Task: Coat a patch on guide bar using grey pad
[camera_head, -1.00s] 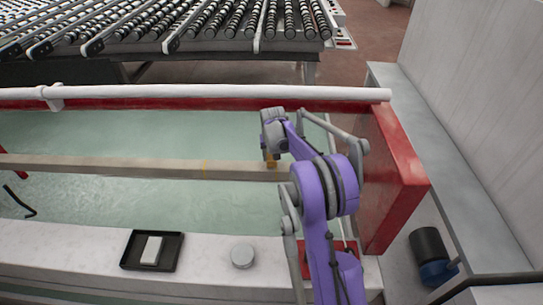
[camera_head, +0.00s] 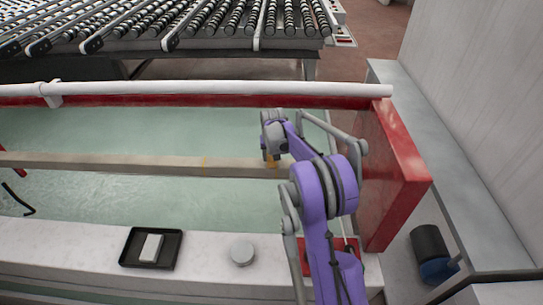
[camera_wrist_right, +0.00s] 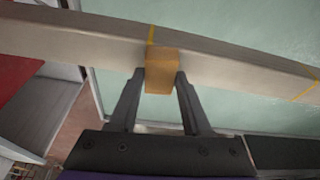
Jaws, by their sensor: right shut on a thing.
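The guide bar (camera_head: 120,166) is a long beige bar running across the pale green bed in the head view. A thin yellow line (camera_head: 205,167) crosses it. The bar also spans the right wrist view (camera_wrist_right: 240,60), with one yellow line (camera_wrist_right: 151,35) by the gripper and another (camera_wrist_right: 306,90) at the right. My right gripper (camera_wrist_right: 160,80) is shut on a small orange-tan block (camera_wrist_right: 162,72). The block's far end overlaps the bar beside the line; I cannot tell whether it touches. A pale grey block (camera_head: 151,247) lies in a black tray. My left gripper is not in view.
A grey round puck (camera_head: 242,253) sits on the white front ledge (camera_head: 205,250), right of the black tray (camera_head: 128,257). A red end wall (camera_head: 390,180) stands right of my arm. A white rail (camera_head: 200,89) runs behind the bar. A black hooked thing (camera_head: 20,203) is at the left.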

